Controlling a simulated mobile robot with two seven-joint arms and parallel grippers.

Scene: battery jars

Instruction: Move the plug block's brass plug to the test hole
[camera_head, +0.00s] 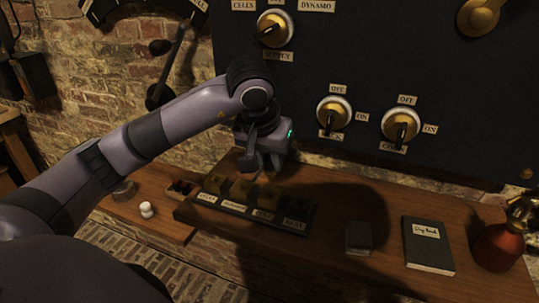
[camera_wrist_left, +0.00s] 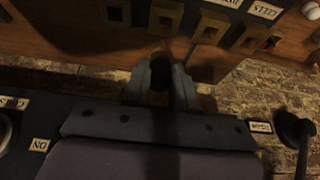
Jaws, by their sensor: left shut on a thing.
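The plug block (camera_head: 246,221) is a dark base on the wooden shelf, with several brass blocks (camera_head: 240,189) in a row and pale labels along its front edge. Its brass blocks also show at the top of the left wrist view (camera_wrist_left: 212,26). My left gripper (camera_head: 262,170) is above and behind the block. The test hole is too dark to make out, near the rightmost label (camera_head: 295,223). My right gripper is not in view.
A dark panel (camera_head: 350,60) with brass switches rises behind the shelf. A small dark box (camera_head: 358,238), a dark book (camera_head: 428,246) and a red bottle (camera_head: 500,246) stand to the right. A small tray (camera_head: 182,188) and a white knob (camera_head: 146,209) are at the left.

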